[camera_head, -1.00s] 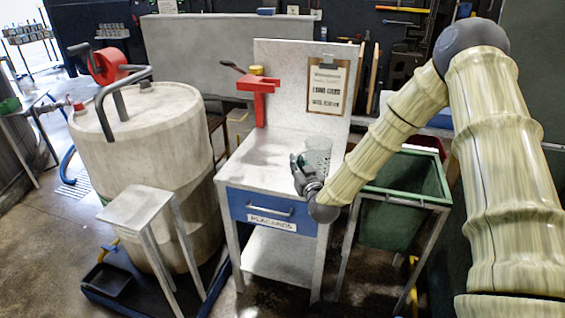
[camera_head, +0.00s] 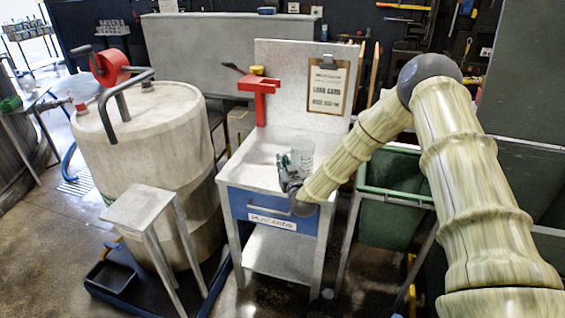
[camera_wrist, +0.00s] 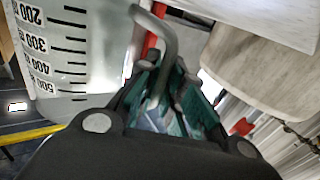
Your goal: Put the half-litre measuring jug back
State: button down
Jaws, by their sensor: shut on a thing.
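The half-litre measuring jug (camera_head: 302,155) is a clear vessel held over the front part of the bench with the blue drawer. In the wrist view the jug (camera_wrist: 75,50) shows black marks from 200 to 500, upside down at the left. My gripper (camera_head: 286,170) is at the jug's left side, and in the wrist view its teal fingers (camera_wrist: 165,105) are shut around the jug's grey handle (camera_wrist: 165,45). Whether the jug's base touches the bench top cannot be told.
The bench top (camera_head: 255,160) is mostly bare, with a red bracket (camera_head: 259,95) and a clipboard (camera_head: 328,85) at its back. A green bin (camera_head: 390,215) stands to the right. A large drum (camera_head: 145,130) and a small stool (camera_head: 140,205) stand to the left.

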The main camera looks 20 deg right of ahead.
jog(key=shift+f, duration=0.1)
jog(key=shift+f, duration=0.15)
jog(key=c, duration=1.5)
grip_release()
jog(key=shift+c, duration=0.2)
